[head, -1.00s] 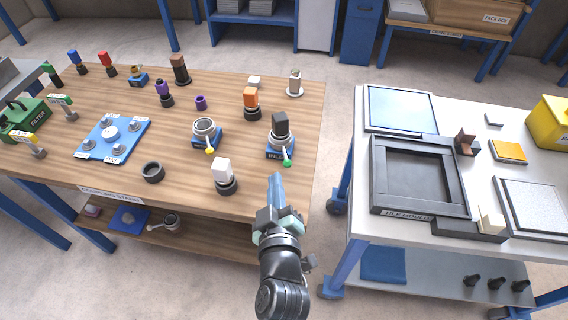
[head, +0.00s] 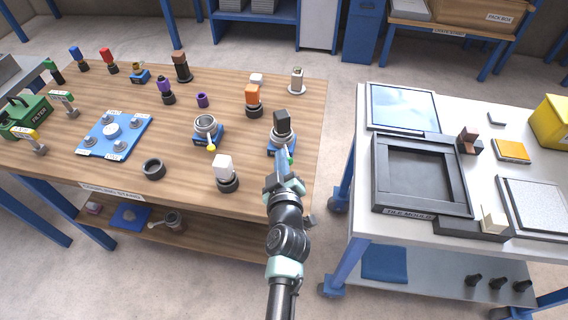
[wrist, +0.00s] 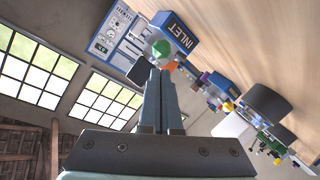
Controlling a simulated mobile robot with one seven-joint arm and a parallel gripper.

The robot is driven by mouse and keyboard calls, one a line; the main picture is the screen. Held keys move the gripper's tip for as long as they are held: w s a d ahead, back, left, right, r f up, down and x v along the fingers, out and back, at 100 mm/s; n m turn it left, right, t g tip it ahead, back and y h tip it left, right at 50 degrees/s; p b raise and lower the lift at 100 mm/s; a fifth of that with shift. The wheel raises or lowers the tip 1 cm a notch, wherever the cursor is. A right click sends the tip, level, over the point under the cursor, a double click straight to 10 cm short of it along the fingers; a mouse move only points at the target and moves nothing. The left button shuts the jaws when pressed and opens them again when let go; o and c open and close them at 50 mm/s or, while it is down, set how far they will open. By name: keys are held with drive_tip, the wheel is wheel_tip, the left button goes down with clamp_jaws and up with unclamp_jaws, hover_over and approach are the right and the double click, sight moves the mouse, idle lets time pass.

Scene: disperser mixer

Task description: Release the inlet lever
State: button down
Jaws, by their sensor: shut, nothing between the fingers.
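The inlet is a blue block with a silver ring (head: 283,137) and a black plug (head: 282,121) standing in it, near the right front of the wooden table. Its lever ends in a green knob (head: 291,160). In the wrist view the green knob (wrist: 161,48) shows in front of the blue INLET block (wrist: 179,34). My gripper (head: 281,153) is shut and empty. Its tips reach the front of the inlet and hide part of the lever and label. In the wrist view the tips (wrist: 158,76) lie just below the knob; I cannot tell whether they touch.
A similar blue ring fitting (head: 208,130) with a yellow knob stands left of the inlet. A white-topped plug (head: 225,172) stands front left, and an orange-topped one (head: 253,100) behind. A gap separates the wooden table from the white table (head: 360,200) on the right.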

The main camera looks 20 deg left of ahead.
drive_tip(key=shift+w+d+f, duration=0.2)
drive_tip(key=shift+d+f, duration=0.1)
drive_tip(key=shift+f, duration=0.25)
